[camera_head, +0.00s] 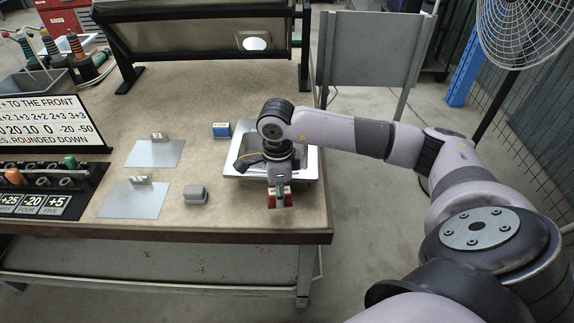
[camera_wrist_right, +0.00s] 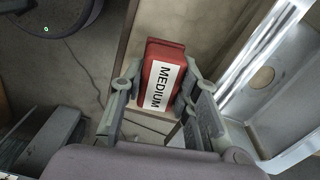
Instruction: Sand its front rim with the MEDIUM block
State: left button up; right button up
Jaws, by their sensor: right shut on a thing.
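The red block with a white label reading MEDIUM (camera_wrist_right: 162,76) is between the fingers of my right gripper (camera_wrist_right: 160,105), which is shut on it. The sink's rim and basin with a drain hole also show in the right wrist view (camera_wrist_right: 262,78). My left gripper is in neither view.
A blue block (camera_head: 221,130) stands left of the sink and a grey block (camera_head: 195,195) lies nearer the front. Two metal plates (camera_head: 155,154) (camera_head: 132,200) with small tags lie further left. A sign and rack (camera_head: 40,125) fill the left edge. The bench front edge is close.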

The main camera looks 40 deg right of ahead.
jog(key=shift+w+a+f+b, duration=0.1)
jog(key=shift+w+a+b, duration=0.4)
jog(key=shift+w+a, duration=0.65)
jog(key=shift+w+a+f+b, duration=0.1)
jog(key=shift+w+a+b, duration=0.35)
jog(key=shift+w+a, duration=0.7)
jog(key=shift+w+a+f+b, duration=0.1)
jog(key=shift+w+a+b, duration=0.55)
jog(key=shift+a, duration=0.85)
jog(key=shift+w, duration=0.1)
jog(key=shift+r, duration=0.1)
notch_tip(320, 180, up, 6)
jog(key=p, duration=0.4)
jog(key=shift+r+p, duration=0.7)
jog(key=shift+r, duration=0.7)
